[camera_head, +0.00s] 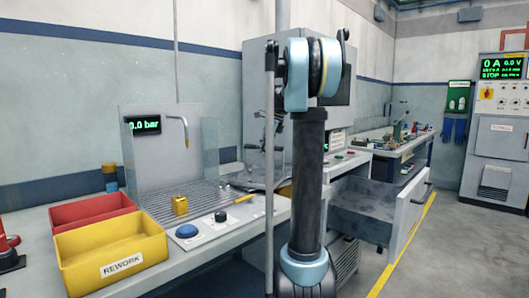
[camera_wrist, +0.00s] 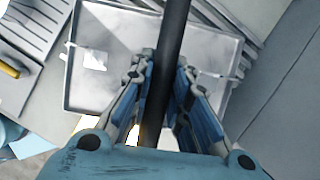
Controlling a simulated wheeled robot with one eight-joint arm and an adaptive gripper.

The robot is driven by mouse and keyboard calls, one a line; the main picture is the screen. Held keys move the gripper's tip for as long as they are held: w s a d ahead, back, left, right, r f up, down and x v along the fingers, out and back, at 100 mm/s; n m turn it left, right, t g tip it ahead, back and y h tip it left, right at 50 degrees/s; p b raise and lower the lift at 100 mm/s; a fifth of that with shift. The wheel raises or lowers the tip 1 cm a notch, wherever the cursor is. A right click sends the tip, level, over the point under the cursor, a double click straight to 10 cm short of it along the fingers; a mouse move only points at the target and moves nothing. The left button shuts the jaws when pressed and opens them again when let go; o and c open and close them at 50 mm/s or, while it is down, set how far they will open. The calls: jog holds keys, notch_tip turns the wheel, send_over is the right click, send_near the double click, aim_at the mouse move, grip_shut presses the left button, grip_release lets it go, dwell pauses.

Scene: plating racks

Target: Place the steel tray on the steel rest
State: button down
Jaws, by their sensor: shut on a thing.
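My gripper (camera_wrist: 165,68) shows in the wrist view, with its two fingers closed in on a dark bar-like piece (camera_wrist: 172,30) that runs away between them. I cannot make out the steel rest there for certain.
A yellow REWORK bin (camera_head: 110,262) and a red bin (camera_head: 92,210) stand on the left of the bench. An open grey drawer (camera_head: 365,205) juts out right of my arm. The floor further right is clear.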

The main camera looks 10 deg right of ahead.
jog(key=c, duration=1.5)
grip_release()
jog(key=shift+r, duration=0.1)
jog(key=v, duration=1.2)
jog(key=shift+s, duration=0.1)
